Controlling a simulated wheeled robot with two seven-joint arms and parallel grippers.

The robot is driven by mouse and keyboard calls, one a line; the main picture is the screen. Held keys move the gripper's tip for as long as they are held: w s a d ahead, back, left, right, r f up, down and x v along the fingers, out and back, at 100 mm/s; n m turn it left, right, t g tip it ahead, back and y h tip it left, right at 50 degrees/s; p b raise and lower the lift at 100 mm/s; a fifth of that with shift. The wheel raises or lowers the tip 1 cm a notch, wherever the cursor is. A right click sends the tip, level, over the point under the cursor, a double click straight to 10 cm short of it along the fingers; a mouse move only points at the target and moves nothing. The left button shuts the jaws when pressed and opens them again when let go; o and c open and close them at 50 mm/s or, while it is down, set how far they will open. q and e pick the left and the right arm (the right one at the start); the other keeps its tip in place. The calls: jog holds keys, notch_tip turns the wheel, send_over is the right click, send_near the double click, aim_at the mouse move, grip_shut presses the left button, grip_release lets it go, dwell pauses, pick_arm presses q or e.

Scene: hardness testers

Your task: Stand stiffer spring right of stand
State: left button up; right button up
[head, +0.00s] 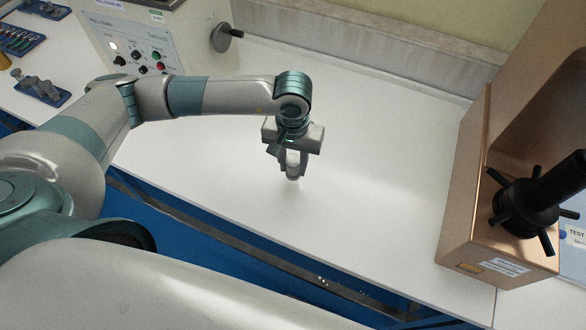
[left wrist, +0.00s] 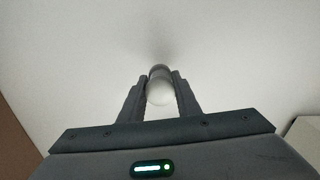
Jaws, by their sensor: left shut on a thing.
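My left gripper (head: 292,168) is over the white bench top and points down. It is shut on a small pale, rounded piece (head: 293,172), whose lower end is at or just above the bench; I cannot tell if it touches. In the left wrist view the piece (left wrist: 159,90) sits between the two dark fingers, with a light round end towards me and a darker part beyond. I cannot make out spring coils on it. No separate second spring is clear in view. My right gripper is not in view.
A copper-brown tester (head: 468,190) with a black spoked handwheel (head: 524,205) stands at the right. A grey control-panel machine (head: 150,45) stands at the back left. Blue trays (head: 18,40) with small parts lie at far left. The bench (head: 380,150) between the machines is clear.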

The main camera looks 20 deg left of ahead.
aim_at(293, 171)
pick_arm(q)
notch_tip(293, 171, down, 3)
jog(key=shift+s+r+p, duration=0.1)
jog(key=shift+p, duration=0.65)
jog(key=shift+f, duration=0.2)
jog(key=shift+f, duration=0.15)
jog(key=shift+f+b, duration=0.1)
jog(key=shift+b, duration=0.25)
jog(key=o, duration=1.1)
jog(key=shift+r, duration=0.2)
